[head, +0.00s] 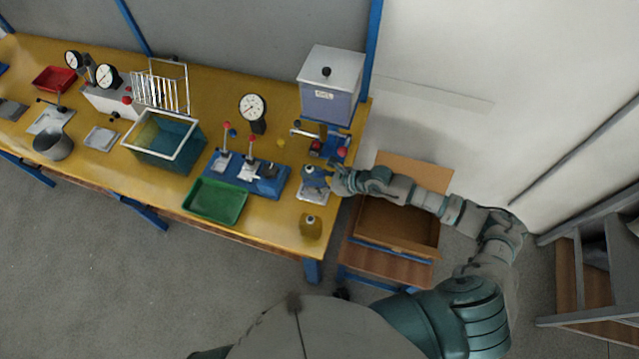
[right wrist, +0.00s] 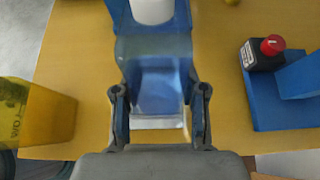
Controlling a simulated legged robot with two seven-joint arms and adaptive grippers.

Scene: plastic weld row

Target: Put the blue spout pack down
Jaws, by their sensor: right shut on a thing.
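The blue spout pack (head: 314,176) is near the right end of the yellow bench, over a small pale plate (head: 311,196). My right gripper (head: 333,181) reaches it from the right and is shut on it. In the right wrist view the blue pack (right wrist: 155,85) lies between the two fingers of the right gripper (right wrist: 160,105), with its white spout cap (right wrist: 152,10) at the top edge. A pale edge shows below the pack there. I cannot tell whether the pack touches the plate. My left gripper is out of view.
A yellow container (head: 311,229) stands in front of the plate. A blue lever fixture (head: 262,182) and green tray (head: 216,200) are to the left. A red-knobbed device (head: 330,147) and grey-white box (head: 330,88) are behind. An open cardboard box (head: 400,228) is to the right.

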